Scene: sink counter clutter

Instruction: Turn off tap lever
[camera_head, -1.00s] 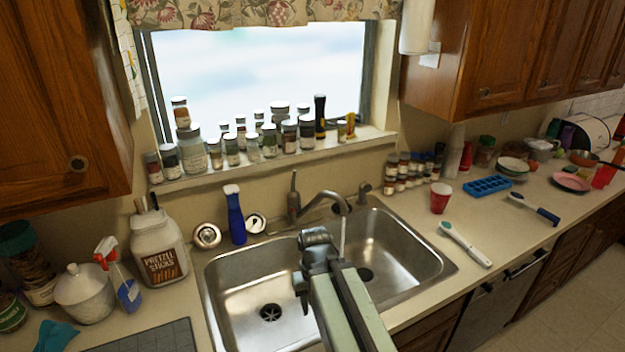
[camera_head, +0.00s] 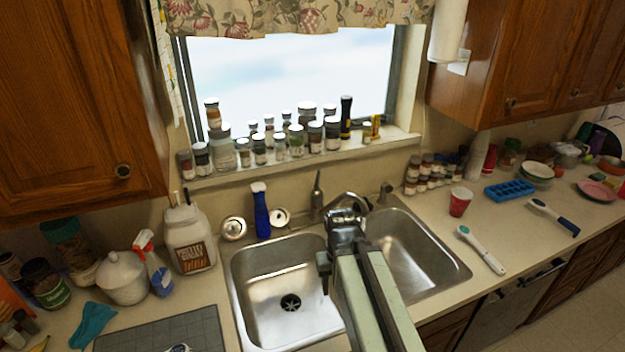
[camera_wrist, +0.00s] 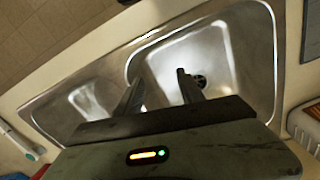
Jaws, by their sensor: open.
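The metal tap (camera_head: 349,199) stands at the back of the steel double sink, its spout reaching over the divider. Its upright lever (camera_head: 317,193) rises left of the spout. My gripper (camera_head: 345,226) is over the sink, in front of the spout and a little right of and below the lever in the picture, and it hides the spout's end. In the wrist view my open gripper (camera_wrist: 158,89) shows two spread fingers with nothing between them, above the sink (camera_wrist: 225,45). The tap is not in the wrist view. No water stream is visible now.
A blue bottle (camera_head: 261,211) stands left of the lever, beside round metal sink strainers (camera_head: 233,228). A smaller fixture (camera_head: 386,193) stands right of the tap. Jars (camera_head: 278,148) line the sill behind. A red cup (camera_head: 460,201) and brush (camera_head: 480,250) are on the right counter.

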